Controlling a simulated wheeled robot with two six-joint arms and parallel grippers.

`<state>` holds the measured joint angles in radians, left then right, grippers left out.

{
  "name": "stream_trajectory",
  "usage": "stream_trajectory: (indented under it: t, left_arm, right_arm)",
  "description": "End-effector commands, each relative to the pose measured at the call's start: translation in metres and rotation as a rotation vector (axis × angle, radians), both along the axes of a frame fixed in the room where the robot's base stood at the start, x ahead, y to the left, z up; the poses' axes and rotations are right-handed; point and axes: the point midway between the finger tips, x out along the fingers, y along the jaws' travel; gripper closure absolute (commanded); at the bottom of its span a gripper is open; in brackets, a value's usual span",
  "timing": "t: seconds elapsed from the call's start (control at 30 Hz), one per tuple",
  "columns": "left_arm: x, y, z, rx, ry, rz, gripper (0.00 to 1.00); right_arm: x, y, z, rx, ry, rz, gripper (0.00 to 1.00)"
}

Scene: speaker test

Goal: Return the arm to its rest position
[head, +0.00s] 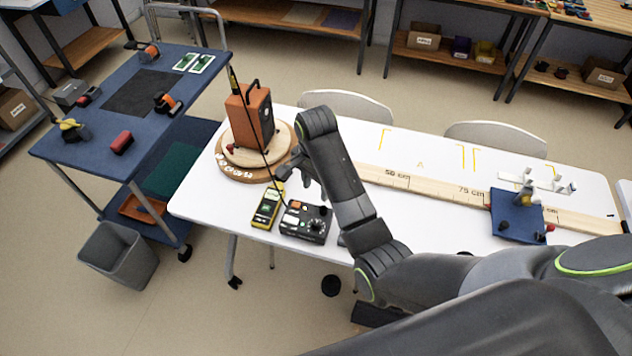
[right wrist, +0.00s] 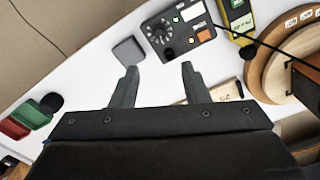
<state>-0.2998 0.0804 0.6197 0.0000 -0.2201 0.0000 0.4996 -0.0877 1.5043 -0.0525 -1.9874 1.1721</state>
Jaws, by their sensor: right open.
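My right arm reaches in from the lower right of the head view and extends over the white table (head: 455,232). My right gripper (head: 303,178) is beside the orange speaker (head: 247,118), which stands on a round wooden turntable (head: 238,172). In the right wrist view the gripper (right wrist: 158,80) is open, with nothing between its two fingers. A black control box (head: 306,222) with a knob lies just in front of the gripper; it also shows in the right wrist view (right wrist: 178,32). My left gripper does not show.
A yellow meter (head: 267,205) lies beside the control box. A cable runs by the speaker. A long wooden ruler board (head: 430,186) and a blue block (head: 517,216) with fittings lie to the right. A blue cart (head: 75,147) and a grey bin (head: 118,256) stand left.

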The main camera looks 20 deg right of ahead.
Motion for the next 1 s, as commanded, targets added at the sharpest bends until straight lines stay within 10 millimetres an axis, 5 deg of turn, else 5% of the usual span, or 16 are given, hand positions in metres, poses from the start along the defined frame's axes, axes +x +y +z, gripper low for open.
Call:
stream_trajectory:
  t: [0.73,0.87,1.0]
  left_arm:
    - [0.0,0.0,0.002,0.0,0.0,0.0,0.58]
    - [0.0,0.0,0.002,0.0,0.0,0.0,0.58]
    - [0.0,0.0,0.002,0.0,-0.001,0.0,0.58]
  right_arm:
    - [-0.003,-0.003,0.007,0.0,-0.002,0.007,0.58]
    - [-0.022,-0.019,-0.01,0.001,-0.021,0.057,0.58]
    - [-0.061,-0.049,-0.034,-0.01,-0.07,0.173,0.58]
